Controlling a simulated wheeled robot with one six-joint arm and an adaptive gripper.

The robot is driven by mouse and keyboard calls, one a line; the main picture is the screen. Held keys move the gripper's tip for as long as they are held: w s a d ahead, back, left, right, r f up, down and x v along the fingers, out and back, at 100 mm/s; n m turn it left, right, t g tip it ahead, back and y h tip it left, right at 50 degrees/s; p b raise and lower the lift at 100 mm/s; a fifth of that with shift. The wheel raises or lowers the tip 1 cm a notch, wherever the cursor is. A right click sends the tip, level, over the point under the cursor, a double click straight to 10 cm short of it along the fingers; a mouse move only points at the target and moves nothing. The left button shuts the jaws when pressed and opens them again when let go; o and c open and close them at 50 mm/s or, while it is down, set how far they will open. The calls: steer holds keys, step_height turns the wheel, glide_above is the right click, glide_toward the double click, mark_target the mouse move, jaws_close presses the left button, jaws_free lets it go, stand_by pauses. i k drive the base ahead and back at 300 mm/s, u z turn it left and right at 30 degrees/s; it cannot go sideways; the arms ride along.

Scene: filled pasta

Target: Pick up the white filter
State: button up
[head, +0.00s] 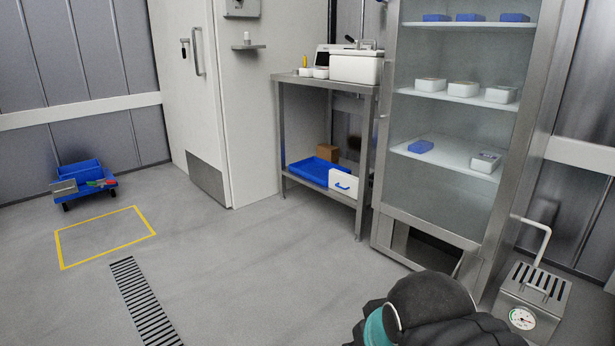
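No label marks any object as the filter. A white upright box-like panel with a small blue curved mark (344,186) stands on the lower shelf of the steel table, at its front right; I cannot tell for sure that it is the white filter. It stands beside a blue tray (315,170). Part of my own dark arm with a teal band shows at the bottom edge, right of the middle. My gripper's fingers are not visible.
A steel table (290,80) holds a white lidded container (356,68). A glass-fronted cabinet (400,185) with small boxes stands to its right. A steel unit with a gauge (535,300) is at bottom right. A blue cart (83,180) stands far left. The middle floor is clear.

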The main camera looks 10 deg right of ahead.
mark_target(346, 183)
steer(key=u, duration=0.05)
steer(key=i, duration=2.3)
steer(key=z, duration=0.25)
